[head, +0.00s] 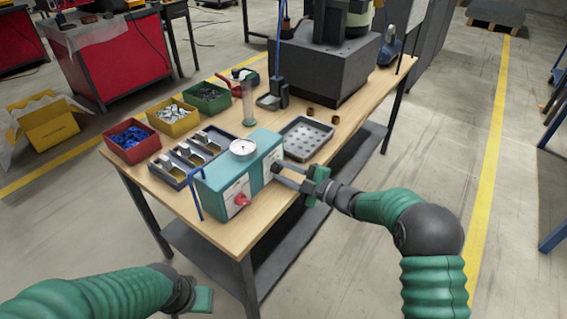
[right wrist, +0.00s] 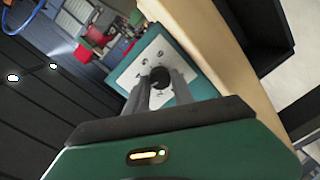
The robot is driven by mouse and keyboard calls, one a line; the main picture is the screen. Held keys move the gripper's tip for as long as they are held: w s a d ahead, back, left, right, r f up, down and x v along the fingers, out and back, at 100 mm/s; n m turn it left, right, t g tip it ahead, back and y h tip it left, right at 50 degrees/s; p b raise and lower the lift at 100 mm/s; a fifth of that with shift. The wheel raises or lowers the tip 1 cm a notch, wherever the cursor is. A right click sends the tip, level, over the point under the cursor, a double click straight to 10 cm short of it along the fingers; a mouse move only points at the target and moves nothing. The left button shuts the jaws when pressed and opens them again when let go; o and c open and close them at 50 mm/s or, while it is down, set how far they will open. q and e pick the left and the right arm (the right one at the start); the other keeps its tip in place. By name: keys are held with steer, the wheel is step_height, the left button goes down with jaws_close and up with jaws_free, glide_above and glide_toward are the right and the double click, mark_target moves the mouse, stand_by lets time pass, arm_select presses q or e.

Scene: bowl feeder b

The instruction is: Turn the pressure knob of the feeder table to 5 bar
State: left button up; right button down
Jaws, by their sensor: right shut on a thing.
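The teal feeder control box (head: 222,176) stands at the near edge of the wooden table, with a round white gauge (head: 243,148) on top. The gauge reading is too small to tell. A black knob (right wrist: 160,77) sits on the white panel (right wrist: 150,62) of the box in the right wrist view. My right gripper (head: 279,173) reaches the box's right side, and its two fingers are shut on the black knob, one on each side. The knob's scale is not legible. My left gripper (head: 202,299) hangs low at the bottom left, away from the table; its fingers are not clear.
A red knob (head: 242,199) is on the box's front face. A blue hose (head: 195,195) runs beside it. A perforated tray (head: 305,138), a parts holder (head: 192,152) and red (head: 132,143), yellow (head: 172,117) and green (head: 207,98) bins stand near. Floor right of the table is clear.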

steer(key=m+p, duration=0.3)
steer(key=shift+d+m, duration=0.2)
steer(key=shift+m, duration=0.1)
steer(key=m+p, duration=0.2)
steer(key=m, duration=0.1)
steer(key=shift+f, duration=0.15)
steer(key=m+p, duration=0.2)
steer(key=m, duration=0.2)
steer(key=shift+f, duration=0.15)
steer(key=shift+s+a+f+m+y+p, duration=0.1)
steer(key=shift+f+m+y+p, duration=0.15)
steer(key=shift+m, duration=0.6)
steer(key=shift+m+y+p, duration=0.15)
steer(key=shift+m+p, duration=0.15)
steer(key=shift+m, duration=0.55)
steer(key=c, duration=1.4)
jaws_free()
steer(key=o, duration=0.3)
steer(key=shift+r, duration=0.1)
steer(key=shift+r, duration=0.2)
